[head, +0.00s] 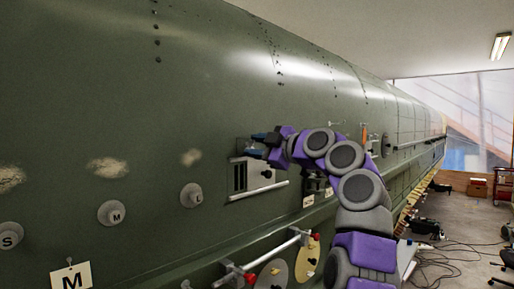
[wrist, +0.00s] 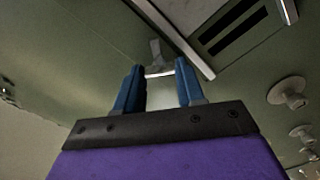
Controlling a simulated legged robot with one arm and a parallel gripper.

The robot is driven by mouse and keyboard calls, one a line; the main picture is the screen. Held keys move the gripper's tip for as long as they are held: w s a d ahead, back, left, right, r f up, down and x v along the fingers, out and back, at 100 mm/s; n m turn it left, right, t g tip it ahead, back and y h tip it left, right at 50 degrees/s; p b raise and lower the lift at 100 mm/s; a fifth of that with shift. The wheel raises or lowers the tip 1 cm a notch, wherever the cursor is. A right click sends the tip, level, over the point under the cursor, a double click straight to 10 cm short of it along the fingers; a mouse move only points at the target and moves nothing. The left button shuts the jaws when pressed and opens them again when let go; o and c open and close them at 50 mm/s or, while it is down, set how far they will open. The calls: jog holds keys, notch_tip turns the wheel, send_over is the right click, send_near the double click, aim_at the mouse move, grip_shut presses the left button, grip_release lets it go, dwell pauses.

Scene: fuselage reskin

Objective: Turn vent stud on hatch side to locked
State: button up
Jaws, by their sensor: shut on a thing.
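My gripper (head: 252,145) is up against the green fuselage side, just above a pale hatch panel (head: 238,178) with dark slots. In the wrist view its two blue fingers (wrist: 158,76) stand apart. A small grey stud (wrist: 157,52) shows at the fingertips, beside the edge of the hatch panel (wrist: 203,68), and the jaws are shut on it. In the head view the fingers hide the stud. I cannot read which way the stud is turned or any locked mark.
A rail with red clamps (head: 268,259) runs below the hatch. Cables (head: 455,255) lie on the floor at right.

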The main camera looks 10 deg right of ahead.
jog(key=shift+c, duration=0.4)
jog(key=shift+m, duration=0.4)
jog(key=m, duration=0.4)
jog(key=shift+m, duration=0.3)
jog(key=m+p, duration=0.1)
jog(key=m, duration=0.3)
jog(key=shift+r, duration=0.1)
jog(key=shift+m+p, duration=0.45)
jog(key=shift+m, duration=0.25)
